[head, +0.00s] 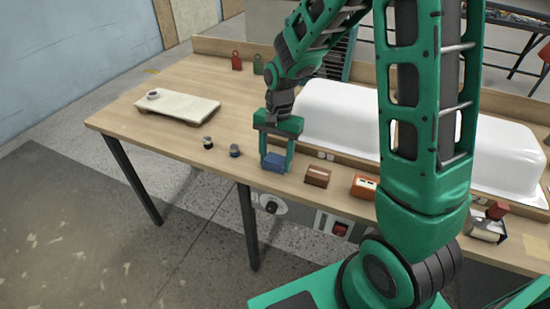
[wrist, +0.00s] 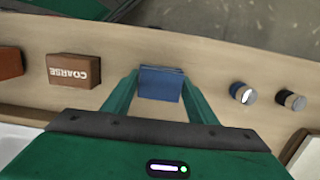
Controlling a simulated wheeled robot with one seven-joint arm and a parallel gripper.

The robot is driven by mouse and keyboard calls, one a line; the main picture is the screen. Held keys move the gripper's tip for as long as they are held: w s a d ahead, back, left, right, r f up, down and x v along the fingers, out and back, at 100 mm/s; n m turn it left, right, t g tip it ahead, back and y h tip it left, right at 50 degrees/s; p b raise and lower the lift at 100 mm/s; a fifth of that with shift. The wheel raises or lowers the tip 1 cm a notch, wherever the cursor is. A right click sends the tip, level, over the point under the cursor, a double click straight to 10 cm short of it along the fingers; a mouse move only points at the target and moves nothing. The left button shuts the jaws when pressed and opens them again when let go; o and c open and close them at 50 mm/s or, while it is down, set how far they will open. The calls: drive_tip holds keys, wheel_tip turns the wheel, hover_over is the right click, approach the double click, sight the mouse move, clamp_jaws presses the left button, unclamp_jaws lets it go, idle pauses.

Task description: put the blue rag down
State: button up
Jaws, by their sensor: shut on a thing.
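The blue rag (head: 274,162) is a small folded block at the front edge of the wooden table (head: 180,85). My gripper (head: 276,155) is shut on it, with a green finger at each side. In the wrist view the rag (wrist: 161,83) sits between the two fingertips (wrist: 160,95). It is at or just above the table top; I cannot tell whether it touches.
Right of the rag are a brown COARSE block (head: 317,176) and an orange box (head: 364,186). Left of it are two small cylinders (head: 235,150) (head: 208,142) and a pale board (head: 177,106). White tub shells (head: 335,110) stand behind. Table between board and cylinders is clear.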

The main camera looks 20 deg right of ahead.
sight(278, 155)
drive_tip(key=shift+s+f, duration=0.15)
drive_tip(key=shift+f, duration=0.15)
drive_tip(key=o, duration=1.2)
drive_tip(key=shift+s+f, duration=0.1)
drive_tip(key=shift+s, duration=0.05)
drive_tip(key=shift+d, duration=0.15)
wheel_tip(278, 155, up, 13)
drive_tip(key=w, duration=0.1)
drive_tip(key=shift+w+d, duration=0.3)
drive_tip(key=shift+d, duration=0.1)
drive_tip(key=s+d+n, duration=0.1)
drive_tip(key=s+d, duration=0.4)
drive_tip(key=s, duration=0.3)
drive_tip(key=s+d+r, duration=0.1)
drive_tip(key=s+d, duration=0.5)
drive_tip(key=s, duration=0.3)
drive_tip(key=s+d+n+t, duration=0.1)
drive_tip(key=s+d, duration=0.4)
drive_tip(key=s, duration=0.4)
drive_tip(key=shift+s+d+r+n+h, duration=0.2)
drive_tip(key=shift+s+r+n+h, duration=0.1)
drive_tip(key=shift+r+h, duration=0.1)
